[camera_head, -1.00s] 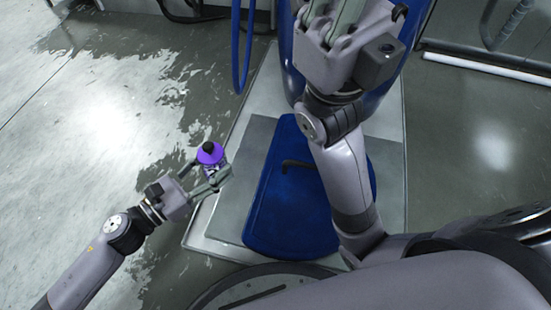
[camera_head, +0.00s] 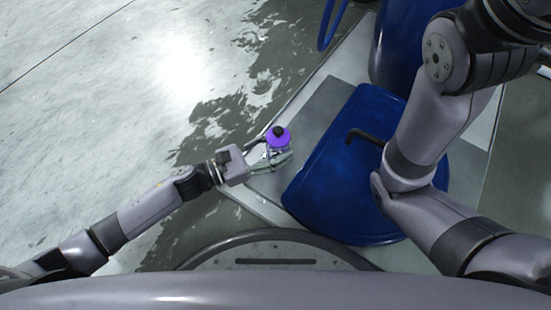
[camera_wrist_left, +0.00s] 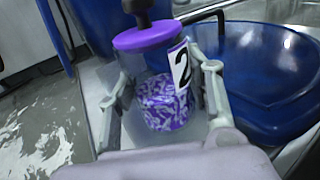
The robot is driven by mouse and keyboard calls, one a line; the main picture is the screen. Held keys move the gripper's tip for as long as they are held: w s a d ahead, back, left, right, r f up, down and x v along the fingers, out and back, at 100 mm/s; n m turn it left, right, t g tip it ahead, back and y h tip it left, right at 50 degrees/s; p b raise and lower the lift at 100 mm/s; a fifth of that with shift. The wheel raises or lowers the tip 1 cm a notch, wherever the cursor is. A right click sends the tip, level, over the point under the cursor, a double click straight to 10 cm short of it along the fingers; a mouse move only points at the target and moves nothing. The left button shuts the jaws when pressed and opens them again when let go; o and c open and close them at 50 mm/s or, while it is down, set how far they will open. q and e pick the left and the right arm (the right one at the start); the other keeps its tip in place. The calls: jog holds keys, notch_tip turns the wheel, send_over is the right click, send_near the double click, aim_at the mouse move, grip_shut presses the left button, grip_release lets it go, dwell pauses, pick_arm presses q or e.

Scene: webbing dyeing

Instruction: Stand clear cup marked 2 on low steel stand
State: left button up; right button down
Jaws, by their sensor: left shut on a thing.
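The clear cup (camera_head: 278,139) has a purple lid with a black knob. In the left wrist view the cup (camera_wrist_left: 165,103) shows a white label with a black 2 and purple-and-white patterned contents. My left gripper (camera_head: 274,152) is shut around its sides, with one finger on each side. The cup is roughly upright, near the left edge of a low grey metal platform (camera_head: 325,100). I cannot tell its height above that platform, or whether this is the low steel stand. My right arm crosses the right side, but its gripper is out of view.
A blue basin (camera_head: 325,190) with a black bent handle lies right of the cup, partly under my right arm. A blue drum (camera_head: 400,50) stands behind it. A blue hose (camera_head: 328,25) hangs at the top. The floor at left is open and wet in patches.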

pick_arm(q)
notch_tip(320, 180, down, 4)
jog(key=b, duration=0.2)
jog(key=shift+b, duration=0.3)
jog(key=shift+r, duration=0.1)
jog(key=o, duration=0.8)
jog(key=shift+f, duration=0.25)
jog(key=o, duration=0.5)
jog(key=shift+r, duration=0.1)
